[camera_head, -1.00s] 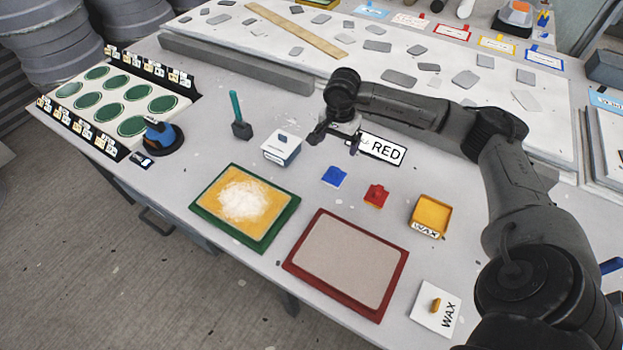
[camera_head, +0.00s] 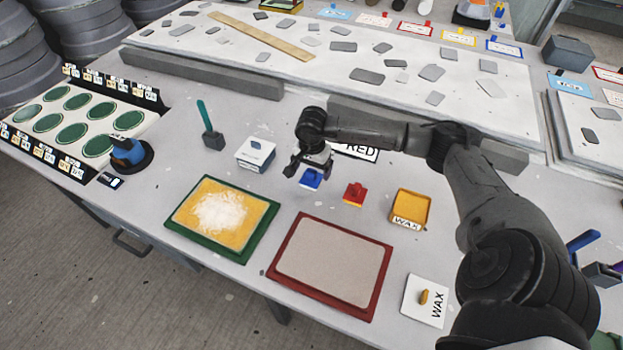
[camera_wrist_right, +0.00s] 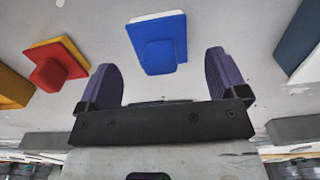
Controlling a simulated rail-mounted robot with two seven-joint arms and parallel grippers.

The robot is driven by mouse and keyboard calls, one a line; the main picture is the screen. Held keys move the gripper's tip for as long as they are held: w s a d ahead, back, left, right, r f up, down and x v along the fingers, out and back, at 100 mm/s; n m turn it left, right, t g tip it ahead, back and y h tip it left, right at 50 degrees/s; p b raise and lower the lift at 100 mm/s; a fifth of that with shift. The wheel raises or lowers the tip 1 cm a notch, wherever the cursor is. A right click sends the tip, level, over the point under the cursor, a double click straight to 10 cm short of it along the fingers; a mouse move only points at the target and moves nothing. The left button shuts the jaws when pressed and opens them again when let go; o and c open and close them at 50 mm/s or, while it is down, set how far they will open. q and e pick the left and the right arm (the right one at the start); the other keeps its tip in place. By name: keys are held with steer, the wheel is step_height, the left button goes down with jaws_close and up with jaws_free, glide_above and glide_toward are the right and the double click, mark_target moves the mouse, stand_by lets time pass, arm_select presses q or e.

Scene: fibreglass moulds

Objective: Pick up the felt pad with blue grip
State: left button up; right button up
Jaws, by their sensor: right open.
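The felt pad with blue grip (camera_head: 310,179) lies on the grey table, right of the white box and left of the red-gripped pad. In the right wrist view the blue pad (camera_wrist_right: 157,43) shows its raised blue grip and a pale edge. It sits ahead of and between the two fingers. My right gripper (camera_head: 306,170) is just above the blue pad in the head view and partly covers it. In the wrist view my right gripper (camera_wrist_right: 166,78) is open with nothing between its fingers. My left gripper is in neither view.
A red-gripped pad (camera_head: 354,194) and a yellow wax tray (camera_head: 411,208) stand to the right. A white box (camera_head: 256,155) stands left. A green-framed tray (camera_head: 184,233) with white powder and a red-framed board (camera_head: 283,277) lie in front.

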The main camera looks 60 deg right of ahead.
mark_target(312, 171)
step_height(312, 171, down, 3)
steer(key=shift+a+f, duration=0.1)
steer(key=shift+c, duration=0.3)
steer(key=c, duration=1)
steer(key=shift+o, duration=0.2)
